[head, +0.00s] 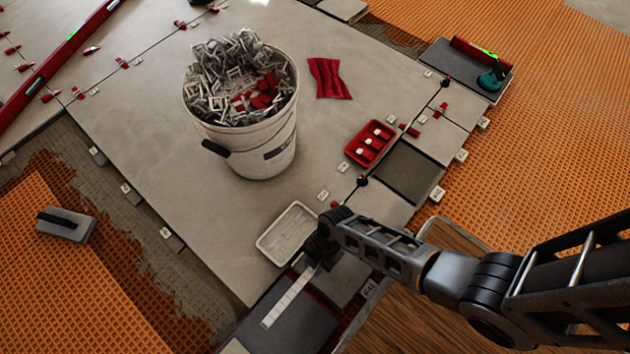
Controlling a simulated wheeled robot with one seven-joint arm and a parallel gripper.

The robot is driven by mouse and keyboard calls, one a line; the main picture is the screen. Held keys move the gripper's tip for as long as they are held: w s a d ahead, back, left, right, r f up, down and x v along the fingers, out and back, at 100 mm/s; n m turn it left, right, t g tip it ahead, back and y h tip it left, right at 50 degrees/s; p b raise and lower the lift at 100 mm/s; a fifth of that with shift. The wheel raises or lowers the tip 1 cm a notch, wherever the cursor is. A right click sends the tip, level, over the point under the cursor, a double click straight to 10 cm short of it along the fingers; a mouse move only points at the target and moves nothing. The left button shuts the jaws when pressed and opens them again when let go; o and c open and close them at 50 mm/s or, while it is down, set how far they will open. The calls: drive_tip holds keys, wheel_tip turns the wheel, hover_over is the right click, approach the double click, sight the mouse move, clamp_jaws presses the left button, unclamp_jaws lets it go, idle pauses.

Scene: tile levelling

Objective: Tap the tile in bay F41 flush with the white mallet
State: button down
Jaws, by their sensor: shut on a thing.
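My gripper (322,258) is at the lower middle, past the corner of a shallow white tray, and its dark fingers largely hide what they hold. It is shut on a pale, long strip-like thing (285,302) that slants down-left over a dark grey tile (303,328). I cannot tell for sure that this is the white mallet; no mallet head shows clearly. The dark tile lies at the bottom edge, partly cut off. A small tag (369,288) beside that row seems to end in 41. Whether the tile sits flush cannot be told.
The white tray (287,232) is just left of my gripper. A bucket of clips (255,150), a red tray (370,143) and a red cloth (328,78) stand on the pale tiles. Wooden boards (410,318) are at lower right.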

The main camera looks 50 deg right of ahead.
wheel_tip(320, 180, up, 3)
drive_tip(key=shift+f+p, duration=0.2)
drive_tip(key=shift+p, duration=0.45)
drive_tip(key=shift+f, duration=0.15)
wheel_tip(320, 180, down, 6)
drive_tip(key=b, duration=0.6)
wheel_tip(320, 180, up, 6)
drive_tip(key=p, duration=0.5)
